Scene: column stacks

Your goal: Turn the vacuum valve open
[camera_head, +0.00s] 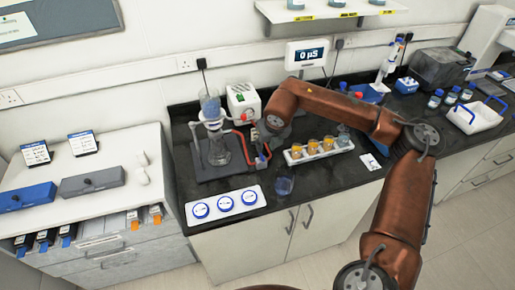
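A glass filtration setup with a column (210,105) and flask (218,152) stands on a dark base at the left of the black bench. Red tubing (237,139) runs from it toward a white pump box (243,100). My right arm reaches in from the right. Its gripper (263,145) points down beside the tubing, just right of the flask. A small bluish piece (261,161), perhaps the valve, shows just under the fingertips. The fingers are small and dark, so their opening and any contact are unclear. My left gripper is out of view.
A white rack of amber-filled jars (314,149) stands close right of the gripper. A clear beaker (284,185) and a white tray with blue-ringed round items (225,204) lie near the front edge. A wall display (307,54) hangs behind.

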